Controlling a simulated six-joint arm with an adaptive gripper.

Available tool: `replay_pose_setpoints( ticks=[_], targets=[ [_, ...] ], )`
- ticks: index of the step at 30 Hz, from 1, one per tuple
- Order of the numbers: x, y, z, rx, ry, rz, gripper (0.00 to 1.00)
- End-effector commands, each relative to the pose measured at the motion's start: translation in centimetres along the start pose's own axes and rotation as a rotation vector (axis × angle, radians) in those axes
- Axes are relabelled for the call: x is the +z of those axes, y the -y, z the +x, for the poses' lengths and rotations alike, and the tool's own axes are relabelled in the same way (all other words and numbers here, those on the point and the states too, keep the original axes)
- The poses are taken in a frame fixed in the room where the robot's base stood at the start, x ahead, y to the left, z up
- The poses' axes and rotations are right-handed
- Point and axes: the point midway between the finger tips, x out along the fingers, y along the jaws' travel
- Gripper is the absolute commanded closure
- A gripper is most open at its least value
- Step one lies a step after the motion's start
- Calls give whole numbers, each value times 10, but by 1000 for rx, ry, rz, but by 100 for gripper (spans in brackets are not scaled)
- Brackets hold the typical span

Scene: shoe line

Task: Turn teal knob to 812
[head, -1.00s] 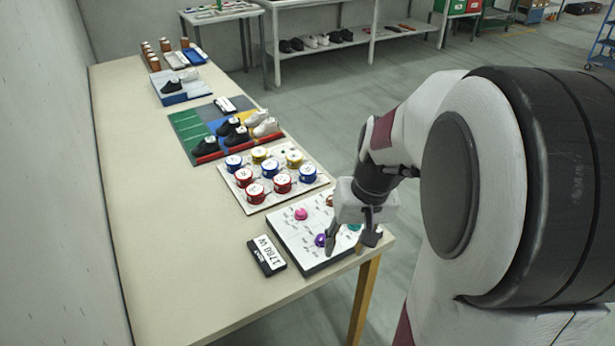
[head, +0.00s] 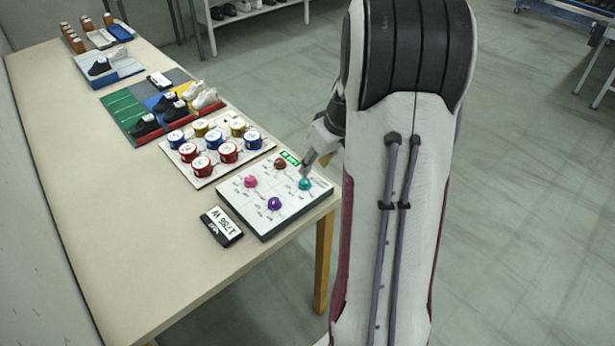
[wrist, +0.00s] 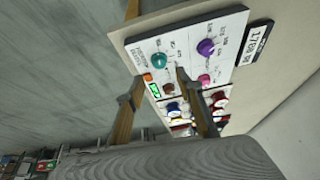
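The white knob panel (head: 270,222) lies at the near right corner of the table. The teal knob (head: 304,184) is on its right side; it also shows in the wrist view (wrist: 160,60). My gripper (head: 308,166) is just above and behind the teal knob. In the wrist view my gripper (wrist: 160,77) is open and empty, its fingertips apart and pointing toward the panel near the teal knob. A small green display (head: 289,158) is at the panel's back edge; its digits are too small to read.
The panel also has pink (head: 250,181), purple (head: 274,203) and brown (head: 280,163) knobs. A black-framed plate (head: 222,226) with a number ending in W lies left of the panel. A board with several colored cups (head: 214,139) and shoes (head: 172,108) stand farther back.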

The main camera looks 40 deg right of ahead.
Motion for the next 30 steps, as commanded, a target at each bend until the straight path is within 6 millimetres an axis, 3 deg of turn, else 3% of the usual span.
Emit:
replay_pose_setpoints(
  ticks=[20, 30],
  targets=[
    [0, -1, 2, 4, -2, -69, 64],
    [0, 0, 26, 4, -1, -69, 64]
  ],
)
